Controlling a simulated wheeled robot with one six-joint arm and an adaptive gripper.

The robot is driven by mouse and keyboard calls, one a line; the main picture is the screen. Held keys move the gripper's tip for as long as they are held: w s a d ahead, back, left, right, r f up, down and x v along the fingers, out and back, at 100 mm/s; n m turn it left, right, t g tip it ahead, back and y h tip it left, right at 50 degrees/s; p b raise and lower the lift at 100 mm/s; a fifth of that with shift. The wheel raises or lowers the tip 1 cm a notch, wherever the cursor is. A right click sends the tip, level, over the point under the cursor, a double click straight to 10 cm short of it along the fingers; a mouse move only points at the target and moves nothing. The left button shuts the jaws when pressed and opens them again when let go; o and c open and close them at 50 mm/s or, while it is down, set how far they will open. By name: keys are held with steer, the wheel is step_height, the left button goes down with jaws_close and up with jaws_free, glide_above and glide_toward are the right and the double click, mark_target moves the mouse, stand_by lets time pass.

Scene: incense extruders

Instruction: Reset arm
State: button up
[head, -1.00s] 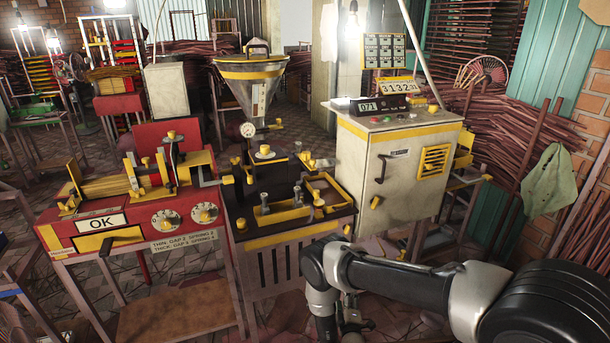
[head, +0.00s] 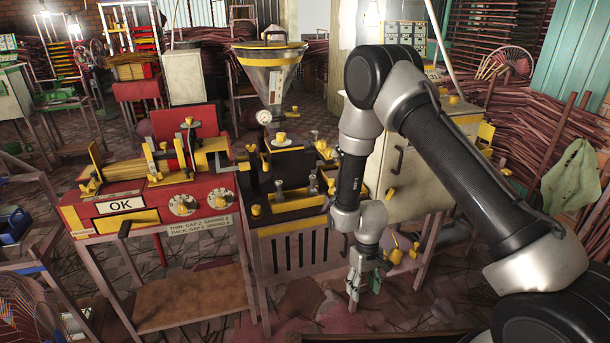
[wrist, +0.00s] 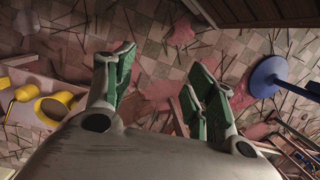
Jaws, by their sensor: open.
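My gripper (head: 364,292) hangs low in front of the cabinet at the right, pointing down toward the floor. In the wrist view my gripper (wrist: 162,95) has its green-padded fingers spread wide, with only tiled floor between them. It holds nothing.
A red machine (head: 105,228) with an OK sign stands at the left, beside a dark press table (head: 290,225) under a metal hopper (head: 270,80). A blue round-based stand (wrist: 268,76) is on the floor. Incense stick bundles (head: 540,130) fill the back right.

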steer(key=s+d+r+m, duration=0.1)
steer(key=s+d+r, duration=0.15)
steer(key=r, duration=0.65)
steer(key=s+d+r, duration=0.1)
steer(key=d+r, duration=0.2)
steer(key=r, duration=0.5)
steer(key=s+d+r+m, duration=0.1)
steer(key=s+d+r, duration=0.1)
steer(key=r, duration=0.7)
steer(key=s+d+r+m+t, duration=0.1)
steer(key=s+d+r+t, duration=0.1)
steer(key=r, duration=0.5)
steer(key=s+d+r+m+t, duration=0.1)
steer(key=s+d+r+t, duration=0.1)
steer(key=s+d+r, duration=0.3)
steer(key=s+d+r+t, duration=0.2)
steer(key=s+d+r, duration=0.2)
steer(key=r, duration=0.6)
steer(key=shift+s+d+r+m+t, duration=0.15)
steer(key=shift+s+d+m+t, duration=0.2)
steer(key=shift+s, duration=0.55)
steer(key=shift+a, duration=0.1)
